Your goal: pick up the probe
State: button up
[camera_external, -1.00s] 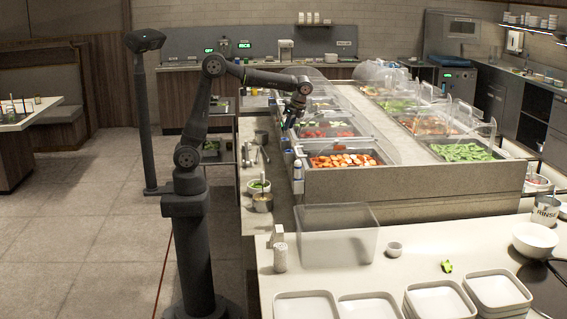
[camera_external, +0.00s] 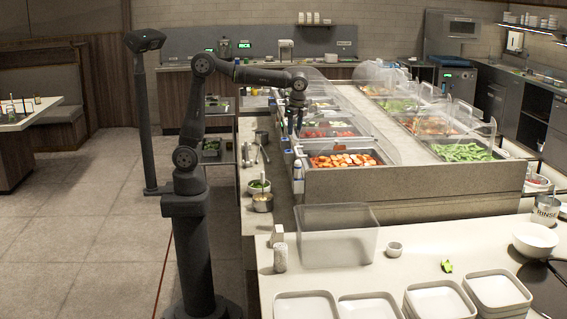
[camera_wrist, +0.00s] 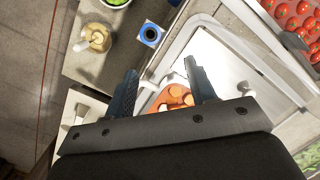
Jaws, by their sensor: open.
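My gripper (camera_external: 295,133) points down over the left side of the salad bar, just beyond the tray of orange pieces (camera_external: 343,160). In the wrist view my gripper (camera_wrist: 161,69) is open, with its two dark fingers apart and nothing clearly held between them. A small white shape (camera_wrist: 174,79) shows beyond the fingers, above some orange pieces (camera_wrist: 174,97). I cannot tell whether this shape is the probe, and I cannot pick the probe out for certain in either view. The gap between my gripper and the things below is hard to judge.
A white bottle with a blue part (camera_external: 298,172) stands at the bar's near left corner. Clear curved guards (camera_external: 372,131) rise over the food trays. Small pots (camera_external: 262,202) stand on the left ledge. A clear bin (camera_external: 338,237) sits on the front counter.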

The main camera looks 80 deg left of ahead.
jog(key=s+d+r+t+h, duration=0.1)
jog(key=s+d+r+h, duration=0.15)
jog(key=d, duration=0.55)
jog(key=s+d+r+t+h, duration=0.1)
jog(key=s+d+r+t, duration=0.15)
jog(key=d, duration=0.55)
jog(key=s+d+r+t+h, duration=0.1)
jog(key=s+d+r+h, duration=0.15)
jog(key=d, duration=0.55)
send_near(301, 177)
jog(key=shift+w+d+f+g+y, duration=0.15)
jog(key=shift+w+d+g+y, duration=0.15)
jog(key=shift+w+d, duration=0.5)
jog(key=shift+s+a+f+x, duration=0.1)
jog(key=shift+s+x, duration=0.05)
jog(key=shift+x, duration=0.7)
jog(key=shift+s+a+f+x, duration=0.1)
jog(key=shift+s+x, duration=0.1)
jog(key=shift+x, duration=0.7)
jog(key=shift+s+a+f+x, duration=0.1)
jog(key=shift+s+x, duration=0.05)
jog(key=shift+x, duration=0.7)
